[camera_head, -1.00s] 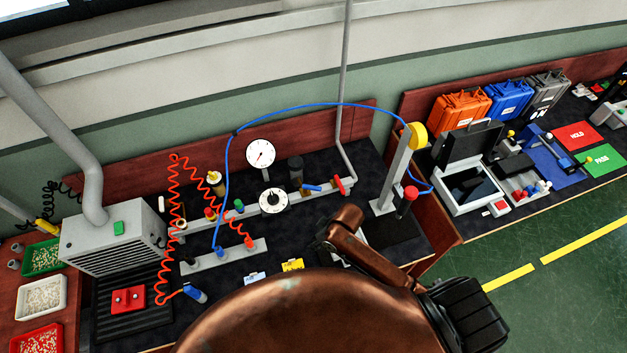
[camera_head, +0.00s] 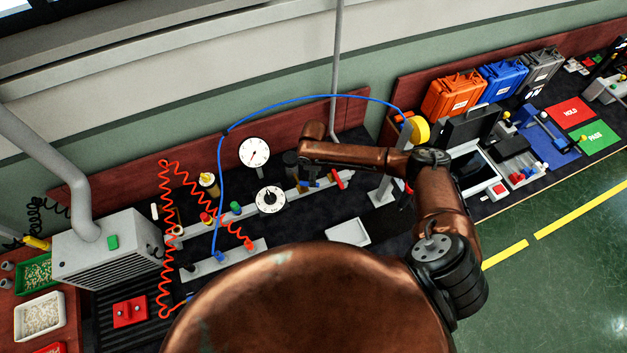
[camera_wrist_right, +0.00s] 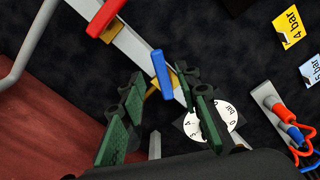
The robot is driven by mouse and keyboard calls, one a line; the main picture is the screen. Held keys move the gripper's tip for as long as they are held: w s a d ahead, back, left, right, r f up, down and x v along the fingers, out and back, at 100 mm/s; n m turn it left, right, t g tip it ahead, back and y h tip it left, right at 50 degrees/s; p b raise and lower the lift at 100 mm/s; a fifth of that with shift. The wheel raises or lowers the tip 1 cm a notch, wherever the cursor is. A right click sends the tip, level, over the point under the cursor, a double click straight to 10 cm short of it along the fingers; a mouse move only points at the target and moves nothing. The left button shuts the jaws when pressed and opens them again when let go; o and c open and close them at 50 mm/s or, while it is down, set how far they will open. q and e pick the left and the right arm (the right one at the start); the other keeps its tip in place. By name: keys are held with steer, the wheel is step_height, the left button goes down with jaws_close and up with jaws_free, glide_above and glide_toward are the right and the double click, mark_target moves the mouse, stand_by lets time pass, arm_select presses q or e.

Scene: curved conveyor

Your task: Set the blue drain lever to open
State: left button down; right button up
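The blue drain lever (camera_wrist_right: 161,74) shows in the right wrist view as a short bar on a brass fitting, at a slant to the grey pipe (camera_wrist_right: 133,42). My right gripper (camera_wrist_right: 160,92) has its green-padded fingers spread wide. The lever lies between and beyond the fingertips, with no clear contact. In the head view my right arm (camera_head: 350,157) reaches over the bench and its end largely hides the lever area. My left gripper is not in view.
A red lever (camera_wrist_right: 107,18) sits farther along the same pipe. A white dial gauge (camera_wrist_right: 212,121) is close to the right finger. Pressure cards (camera_wrist_right: 295,30) lie on the dark bench. A red coiled hose (camera_head: 167,235) and blue hose (camera_head: 221,180) stand left of the arm.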

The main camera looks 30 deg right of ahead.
steer(key=shift+f, duration=2.1)
steer(key=shift+c, duration=0.2)
jaws_close()
